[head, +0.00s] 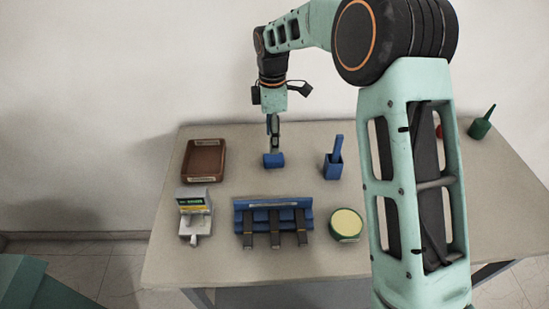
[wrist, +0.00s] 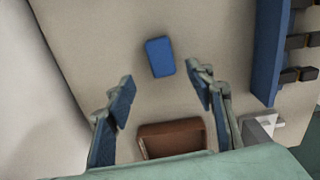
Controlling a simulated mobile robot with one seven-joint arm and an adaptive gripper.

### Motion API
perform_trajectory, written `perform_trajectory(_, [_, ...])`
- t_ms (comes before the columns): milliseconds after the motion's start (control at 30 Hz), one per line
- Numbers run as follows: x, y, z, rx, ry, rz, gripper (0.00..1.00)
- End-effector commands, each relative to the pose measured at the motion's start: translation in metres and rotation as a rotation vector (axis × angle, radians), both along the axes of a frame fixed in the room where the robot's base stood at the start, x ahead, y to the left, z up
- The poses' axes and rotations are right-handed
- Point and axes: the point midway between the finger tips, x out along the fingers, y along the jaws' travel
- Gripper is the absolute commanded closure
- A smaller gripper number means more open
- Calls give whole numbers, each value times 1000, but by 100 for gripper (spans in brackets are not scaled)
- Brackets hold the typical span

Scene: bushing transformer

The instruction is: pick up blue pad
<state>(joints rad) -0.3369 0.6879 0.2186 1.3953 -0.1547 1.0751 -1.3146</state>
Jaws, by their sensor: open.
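The blue pad (head: 274,161) is a small blue block on the table, behind the blue rack. In the wrist view the blue pad (wrist: 160,57) lies flat with clear table around it. My gripper (head: 273,143) points down above the pad in the head view and overlaps its top edge. In the wrist view my gripper (wrist: 160,84) is open and empty, with blue-lined fingers spread wide. The pad shows beyond the fingertips, apart from both fingers. The exact height over it is hard to tell.
A brown tray (head: 204,160) and a white device (head: 195,215) stand left. A blue rack (head: 272,204) with dark strips is in front. A blue holder (head: 333,165) and a round green-rimmed tub (head: 346,224) stand right. Bare table surrounds the pad.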

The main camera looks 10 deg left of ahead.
Motion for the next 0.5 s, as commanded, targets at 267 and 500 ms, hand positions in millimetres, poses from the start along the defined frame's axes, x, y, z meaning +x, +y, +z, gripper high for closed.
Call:
perform_trajectory(267, [0,-1,-32,-2,0,-1,51])
perform_trajectory(500, [-3,-3,-62,-4,4,-1,51])
